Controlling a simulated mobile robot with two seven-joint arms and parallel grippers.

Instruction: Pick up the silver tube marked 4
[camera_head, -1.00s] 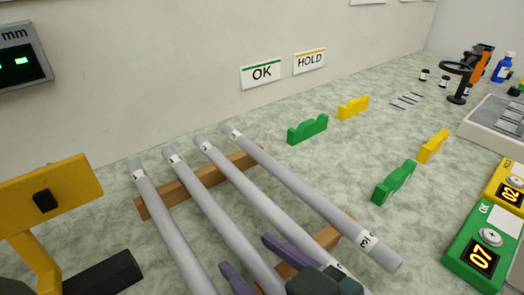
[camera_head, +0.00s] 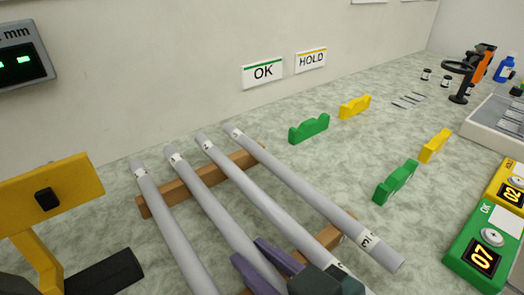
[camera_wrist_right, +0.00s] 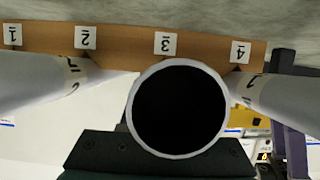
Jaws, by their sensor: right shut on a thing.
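Four silver tubes lie side by side across a wooden rack (camera_head: 175,193) in the head view. My right gripper (camera_head: 252,258) has its purple fingers on either side of the second tube from the left (camera_head: 205,200), shut on it near its near end. In the right wrist view this tube (camera_wrist_right: 180,108) shows its open round end, in front of the rack label 3. The third tube's near end is partly behind my gripper. My left gripper is not in view.
A yellow stand (camera_head: 50,195) is left of the rack. Green (camera_head: 309,128) and yellow (camera_head: 355,107) notched holders stand to the right. A green box marked 07 (camera_head: 485,240) and a yellow box marked 02 (camera_head: 508,190) are at the right edge.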

